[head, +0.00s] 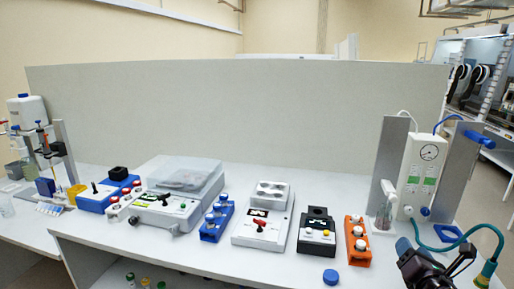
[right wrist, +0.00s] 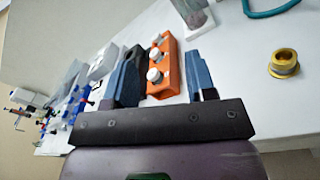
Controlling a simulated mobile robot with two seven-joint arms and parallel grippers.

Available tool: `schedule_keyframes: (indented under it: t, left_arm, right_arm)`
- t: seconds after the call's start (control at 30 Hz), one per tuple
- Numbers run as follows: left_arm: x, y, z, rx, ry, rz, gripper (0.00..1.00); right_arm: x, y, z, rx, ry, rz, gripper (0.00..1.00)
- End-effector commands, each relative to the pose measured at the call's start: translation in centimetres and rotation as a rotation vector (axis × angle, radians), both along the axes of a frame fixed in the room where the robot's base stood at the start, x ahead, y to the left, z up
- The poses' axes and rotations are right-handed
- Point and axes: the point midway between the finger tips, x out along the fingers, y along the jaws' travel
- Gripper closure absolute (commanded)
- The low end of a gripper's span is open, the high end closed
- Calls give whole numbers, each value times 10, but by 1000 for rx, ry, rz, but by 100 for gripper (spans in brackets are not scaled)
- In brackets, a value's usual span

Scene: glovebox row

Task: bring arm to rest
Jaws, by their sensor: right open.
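My right gripper (head: 408,248) is at the lower right of the head view, by the front right part of the white bench (head: 345,277). In the right wrist view my right gripper (right wrist: 163,68) has its two blue-grey fingers spread apart with nothing held between them. An orange block with white-capped vials (right wrist: 164,66) shows beyond and between the fingers. The same orange block (head: 357,243) stands left of the gripper in the head view, apart from it. My left gripper does not show in either view.
A gauge panel (head: 421,165) between grey plates and a teal hose (head: 455,248) stand close to my right arm. A blue cap (head: 330,277) lies near the front edge. A yellow ring-shaped item (right wrist: 284,64) lies on the bench. A grey partition (head: 230,110) closes the back.

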Motion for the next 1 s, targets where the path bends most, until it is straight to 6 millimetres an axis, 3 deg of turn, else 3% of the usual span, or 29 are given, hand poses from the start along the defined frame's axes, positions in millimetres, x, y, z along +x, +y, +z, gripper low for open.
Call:
schedule_keyframes:
  t: [0.23,0.47,0.6,0.73,0.83,1.0]
  left_arm:
    - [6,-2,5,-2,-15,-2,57]
    - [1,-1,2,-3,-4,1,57]
    - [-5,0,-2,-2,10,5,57]
    - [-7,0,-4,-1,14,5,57]
    - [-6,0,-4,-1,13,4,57]
    - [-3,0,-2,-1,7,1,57]
  right_arm:
    - [-4,25,-17,619,-15,60,49]
    - [-38,56,-71,1333,40,8,49]
    - [-79,78,-117,1827,67,-118,49]
    - [-127,93,-159,2201,52,-283,49]
    - [-165,101,-186,2356,23,-410,49]
    - [-220,107,-222,2443,-29,-593,49]
